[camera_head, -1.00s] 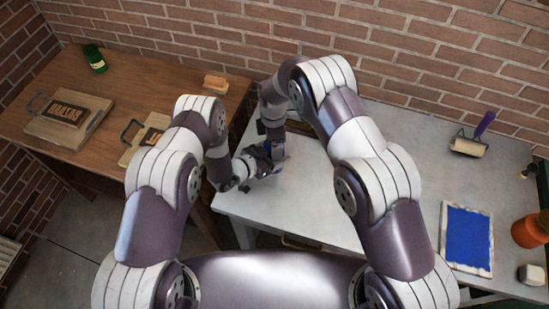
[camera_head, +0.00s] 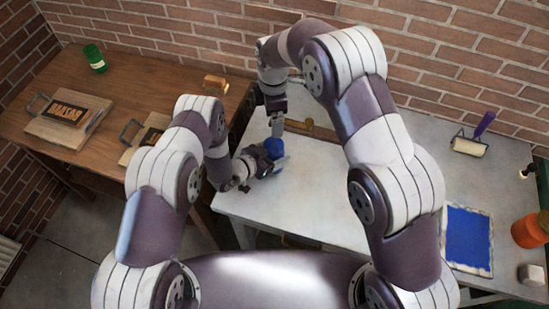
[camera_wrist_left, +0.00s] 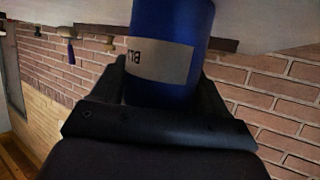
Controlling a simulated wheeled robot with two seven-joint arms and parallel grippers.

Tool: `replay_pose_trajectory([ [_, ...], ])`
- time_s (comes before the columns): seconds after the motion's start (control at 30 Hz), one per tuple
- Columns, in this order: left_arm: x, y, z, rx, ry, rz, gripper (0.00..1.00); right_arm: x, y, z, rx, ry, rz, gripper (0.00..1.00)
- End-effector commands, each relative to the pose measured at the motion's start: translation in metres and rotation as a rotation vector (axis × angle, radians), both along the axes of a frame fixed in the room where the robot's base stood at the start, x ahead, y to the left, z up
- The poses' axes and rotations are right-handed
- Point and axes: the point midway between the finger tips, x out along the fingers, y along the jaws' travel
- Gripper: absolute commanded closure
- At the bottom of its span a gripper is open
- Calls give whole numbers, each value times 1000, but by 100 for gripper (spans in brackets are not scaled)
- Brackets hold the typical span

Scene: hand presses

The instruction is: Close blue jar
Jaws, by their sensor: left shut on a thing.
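The blue jar (camera_head: 275,148) is near the left end of the grey table in the head view. In the left wrist view the blue jar (camera_wrist_left: 172,22) shows a pale label with upside-down letters. My left gripper (camera_head: 266,160) is shut on it, with its dark fingers (camera_wrist_left: 165,95) on either side of the jar. My right gripper (camera_head: 277,128) points down just behind and above the jar, apart from it. Its fingers are too small to read. The jar's top looks blue in the head view; I cannot tell whether a lid is seated on it.
A wooden table (camera_head: 40,85) on the left holds a green jar (camera_head: 95,58), printing blocks (camera_head: 68,115) and a small brush (camera_head: 216,83). On the grey table (camera_head: 330,190) are a roller (camera_head: 469,145), a blue ink tray (camera_head: 468,238) and an orange jar (camera_head: 530,231). The grey table's middle is clear.

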Motion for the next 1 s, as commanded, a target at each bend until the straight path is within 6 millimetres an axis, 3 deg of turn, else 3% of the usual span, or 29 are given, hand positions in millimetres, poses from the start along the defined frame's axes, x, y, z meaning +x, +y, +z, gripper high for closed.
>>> replay_pose_trajectory([
  [0.17, 0, 0, 0, -1, -1, 0, 100, 0, 0, 0, 0, 0, 0, 7],
  [0.2, 0, 0, 0, -1, -1, 0, 19, 0, 0, 0, 0, 0, 0, 7],
  [0.27, 0, 0, 0, -1, -1, 0, 0, 0, 0, 0, 0, 0, 0, 7],
  [0.6, -5, 6, 2, -1, 1, 0, 0, 0, 0, -4, 0, 0, 0, 7],
  [1.0, -58, 66, 34, 0, 0, 4, 0, 0, 0, -27, 0, 0, 0, 7],
])
